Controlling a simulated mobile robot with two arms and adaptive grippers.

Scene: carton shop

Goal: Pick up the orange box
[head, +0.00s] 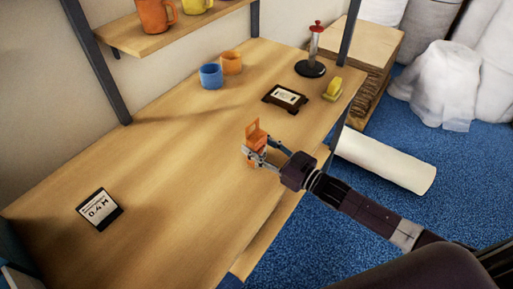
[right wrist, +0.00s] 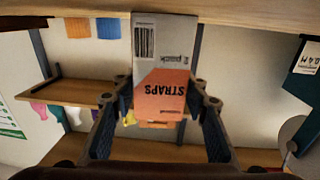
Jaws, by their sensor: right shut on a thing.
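The orange box (head: 256,133) is near the front edge of the workbench, in the middle of the head view. My right gripper (head: 256,157) is shut on it from the front right. In the right wrist view the box (right wrist: 160,92) stands between the two fingers (right wrist: 163,100), with an orange face reading "STRAPS" upside down and a grey part with a barcode. The box looks upright. I cannot tell whether its base touches the bench top. My left gripper is not in view.
The wooden bench (head: 170,165) is clear around the box. A blue mug (head: 211,77) and an orange mug (head: 232,62) stand behind it. A dark-framed card (head: 285,97), a yellow item (head: 332,90) and a red-topped stand (head: 312,60) are further right. A black sign (head: 99,208) lies left.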

